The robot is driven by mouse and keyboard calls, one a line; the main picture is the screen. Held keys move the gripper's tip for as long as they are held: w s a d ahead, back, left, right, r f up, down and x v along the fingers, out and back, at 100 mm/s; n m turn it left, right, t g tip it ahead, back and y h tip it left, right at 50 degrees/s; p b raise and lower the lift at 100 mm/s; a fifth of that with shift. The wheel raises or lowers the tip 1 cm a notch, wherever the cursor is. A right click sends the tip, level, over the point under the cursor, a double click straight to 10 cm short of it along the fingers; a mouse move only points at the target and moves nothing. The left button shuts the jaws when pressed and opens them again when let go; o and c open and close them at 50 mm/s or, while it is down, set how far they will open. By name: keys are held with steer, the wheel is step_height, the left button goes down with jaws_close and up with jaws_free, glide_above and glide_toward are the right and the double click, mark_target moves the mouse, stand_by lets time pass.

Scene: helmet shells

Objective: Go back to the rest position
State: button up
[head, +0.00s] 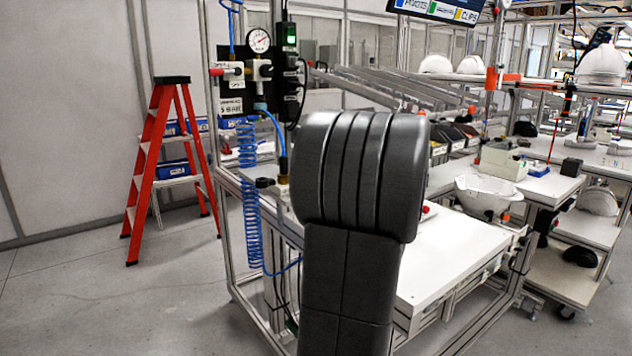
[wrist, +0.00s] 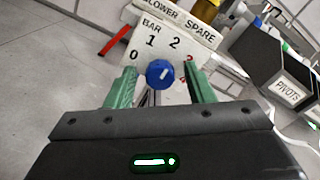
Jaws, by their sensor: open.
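In the wrist view my gripper (wrist: 159,70) is open, with one green finger on each side. A blue round knob (wrist: 160,74) with a white mark shows in the gap between the fingers. I cannot tell whether the fingertips reach around it or stay short of it; no contact shows. Behind it is a white label plate (wrist: 172,42) reading BLOWER, SPARE and BAR with 0, 1, 2. In the head view my own dark arm fills the middle and hides my gripper and the knob.
A white workbench (head: 460,250) stands behind my arm, with a white helmet shell (head: 483,196) on it. A frame with a gauge (head: 259,40) and coiled blue hose (head: 249,200) is to the left. A dark PIVOTS bin (wrist: 270,62) is right of my gripper. Floor at left is clear before a red ladder (head: 155,150).

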steer(key=shift+s+d+m+p, duration=0.75)
steer(key=shift+s+m+p, duration=0.45)
steer(key=shift+p, duration=0.65)
steer(key=shift+s+d+m+p, duration=0.85)
steer(key=shift+m+p, duration=0.6)
steer(key=shift+p, duration=0.35)
steer(key=shift+s+d+m+p, duration=0.7)
steer(key=shift+s+m+p, duration=0.55)
steer(key=shift+p, duration=0.6)
steer(key=shift+w, duration=0.15)
